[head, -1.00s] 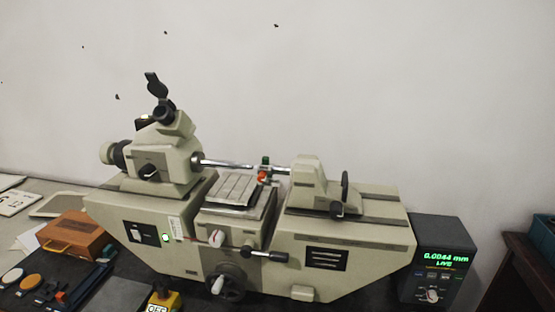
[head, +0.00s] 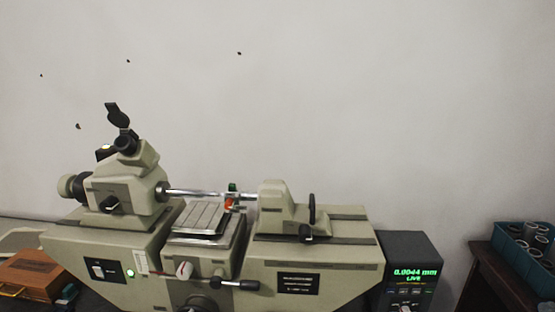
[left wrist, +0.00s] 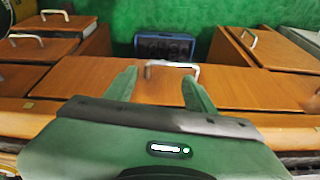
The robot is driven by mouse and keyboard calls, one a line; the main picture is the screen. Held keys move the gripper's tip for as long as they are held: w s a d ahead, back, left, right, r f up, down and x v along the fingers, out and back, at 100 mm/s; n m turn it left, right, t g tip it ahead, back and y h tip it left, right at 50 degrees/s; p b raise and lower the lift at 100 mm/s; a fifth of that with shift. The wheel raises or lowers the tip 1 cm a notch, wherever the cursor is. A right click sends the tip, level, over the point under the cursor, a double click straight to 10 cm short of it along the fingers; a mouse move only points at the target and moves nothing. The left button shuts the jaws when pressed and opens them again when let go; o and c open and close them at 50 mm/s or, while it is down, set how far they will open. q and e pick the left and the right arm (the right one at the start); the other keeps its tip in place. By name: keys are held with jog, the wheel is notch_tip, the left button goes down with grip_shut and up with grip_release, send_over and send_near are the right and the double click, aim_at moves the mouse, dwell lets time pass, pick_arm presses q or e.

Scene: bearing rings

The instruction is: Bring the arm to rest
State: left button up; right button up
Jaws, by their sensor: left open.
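My left gripper (left wrist: 160,85) shows only in the left wrist view. Its two green fingers are apart with nothing held between them. In the picture, a metal handle (left wrist: 172,66) on a wooden drawer or box (left wrist: 235,88) lies between and just beyond the fingertips. I cannot tell how far the fingers are from it. No arm shows in the head view, and my right gripper is in neither view. The head view shows a beige measuring machine (head: 205,262) with a small flat stage (head: 200,218) at its middle.
A display box (head: 410,268) stands right of the machine. A blue crate of rings (head: 520,262) sits on a dark table at far right. A wooden case (head: 32,272) is at lower left. Around my left gripper are several wooden boxes (left wrist: 55,48) and a blue crate (left wrist: 164,45).

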pick_arm(q)
jog(key=s+f+g, duration=0.1)
jog(key=s+f, duration=0.2)
jog(key=f, duration=0.7)
jog(key=s+a+f, duration=0.1)
jog(key=s+f, duration=0.2)
jog(key=f, duration=0.7)
jog(key=s+f+g, duration=0.1)
jog(key=s+f, duration=0.2)
jog(key=f, duration=0.7)
jog(key=s+a+f, duration=0.2)
jog(key=s+f, duration=0.5)
jog(key=s, duration=0.3)
jog(key=shift+s+b, duration=0.35)
jog(key=shift+s, duration=0.05)
